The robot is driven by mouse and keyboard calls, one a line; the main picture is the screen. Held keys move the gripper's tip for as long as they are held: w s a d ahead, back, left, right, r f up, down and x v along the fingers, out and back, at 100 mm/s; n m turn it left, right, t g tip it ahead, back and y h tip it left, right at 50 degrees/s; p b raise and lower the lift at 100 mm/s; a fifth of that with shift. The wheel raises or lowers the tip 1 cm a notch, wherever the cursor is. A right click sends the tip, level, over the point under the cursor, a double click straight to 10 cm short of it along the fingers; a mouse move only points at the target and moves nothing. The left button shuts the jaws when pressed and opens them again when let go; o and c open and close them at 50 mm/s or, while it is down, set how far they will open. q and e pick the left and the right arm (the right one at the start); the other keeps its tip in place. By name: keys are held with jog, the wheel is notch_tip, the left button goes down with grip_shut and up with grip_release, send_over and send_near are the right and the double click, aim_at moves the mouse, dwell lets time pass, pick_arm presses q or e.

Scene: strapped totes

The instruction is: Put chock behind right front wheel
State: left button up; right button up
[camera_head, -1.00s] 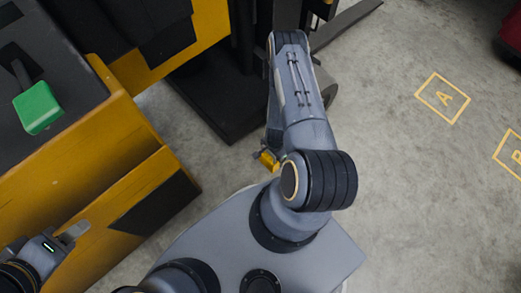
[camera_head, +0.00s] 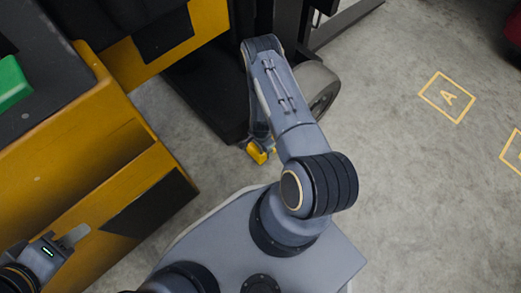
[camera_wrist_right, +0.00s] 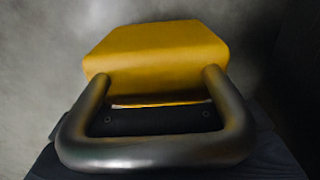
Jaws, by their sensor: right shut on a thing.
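The yellow chock (camera_head: 257,153) hangs low at the end of my right arm, close to the forklift. In the right wrist view the chock (camera_wrist_right: 155,55) fills the upper middle, with a dark looped handle (camera_wrist_right: 155,150) in front of it. My right gripper (camera_head: 266,141) is shut on the chock; its fingers are largely hidden behind the arm. The right front wheel (camera_head: 318,88) is grey and partly hidden by my right forearm; the chock is apart from it, to its lower left. My left gripper (camera_head: 70,240) is at the lower left, only partly in view, its finger opening unclear.
The yellow and black forklift body (camera_head: 100,140) fills the left side. A dark fork (camera_head: 345,22) reaches to the upper right. Floor squares, one marked A (camera_head: 447,97), lie on the right. Grey floor there is clear.

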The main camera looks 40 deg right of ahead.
jog(key=shift+w+f+b, duration=0.2)
jog(key=shift+f+b, duration=0.4)
jog(key=shift+f, duration=0.7)
jog(key=shift+f, duration=0.1)
jog(key=shift+f, duration=0.1)
jog(key=o, duration=1.8)
jog(key=shift+c, duration=0.2)
jog(key=shift+r, duration=0.25)
notch_tip(320, 180, up, 12)
jog(key=p, duration=0.5)
jog(key=shift+f, duration=0.1)
